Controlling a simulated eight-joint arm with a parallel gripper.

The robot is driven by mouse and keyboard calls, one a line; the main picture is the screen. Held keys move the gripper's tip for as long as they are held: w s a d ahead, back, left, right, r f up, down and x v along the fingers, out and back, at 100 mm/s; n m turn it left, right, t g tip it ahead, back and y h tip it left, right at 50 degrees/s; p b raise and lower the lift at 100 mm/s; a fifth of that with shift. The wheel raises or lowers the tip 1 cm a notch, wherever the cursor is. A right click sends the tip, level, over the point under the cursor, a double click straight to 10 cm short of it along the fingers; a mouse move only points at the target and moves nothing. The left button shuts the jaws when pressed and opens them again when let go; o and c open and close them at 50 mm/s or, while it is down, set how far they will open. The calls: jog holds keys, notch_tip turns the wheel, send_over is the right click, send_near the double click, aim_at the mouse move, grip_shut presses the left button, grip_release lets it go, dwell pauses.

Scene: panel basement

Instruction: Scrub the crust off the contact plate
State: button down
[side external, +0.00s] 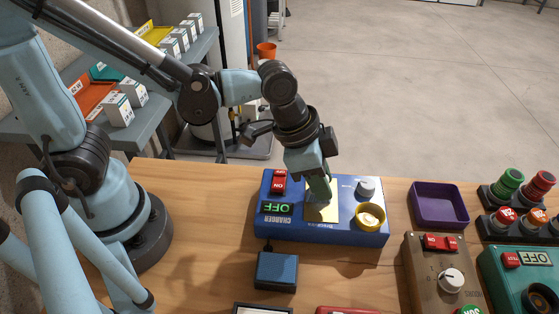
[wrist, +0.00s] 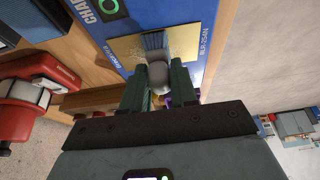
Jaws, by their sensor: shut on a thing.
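The yellow contact plate (side external: 311,214) is set in the top of a blue charger box (side external: 350,235) on the wooden bench. It also shows in the wrist view (wrist: 125,47), with pale streaks around its middle. My gripper (side external: 319,192) points down over the plate. In the wrist view, its green fingers (wrist: 158,68) are shut on a grey brush (wrist: 157,76). The brush's blue-grey head (wrist: 154,43) is at the plate and seems to touch it. The gripper and brush hide part of the plate, so how much crust is there cannot be told.
The charger has a red switch (side external: 279,182), a green OFF display (side external: 277,208), a pale knob (side external: 366,188) and a yellow-ringed button (side external: 370,216). A purple tray (side external: 439,222) and a brown control box (side external: 421,285) stand right. A dark blue block (side external: 276,271) lies in front.

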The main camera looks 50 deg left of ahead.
jog(key=w+d, duration=0.2)
jog(key=d, duration=0.1)
jog(key=shift+w, duration=0.4)
jog(key=shift+s+d, duration=0.35)
jog(key=shift+s, duration=0.3)
jog(key=shift+s+a, duration=1.9)
jog(key=shift+a, duration=0.05)
jog(key=shift+v, duration=1.2)
jog(key=shift+w+d+r, duration=0.1)
jog(key=shift+r, duration=2.9)
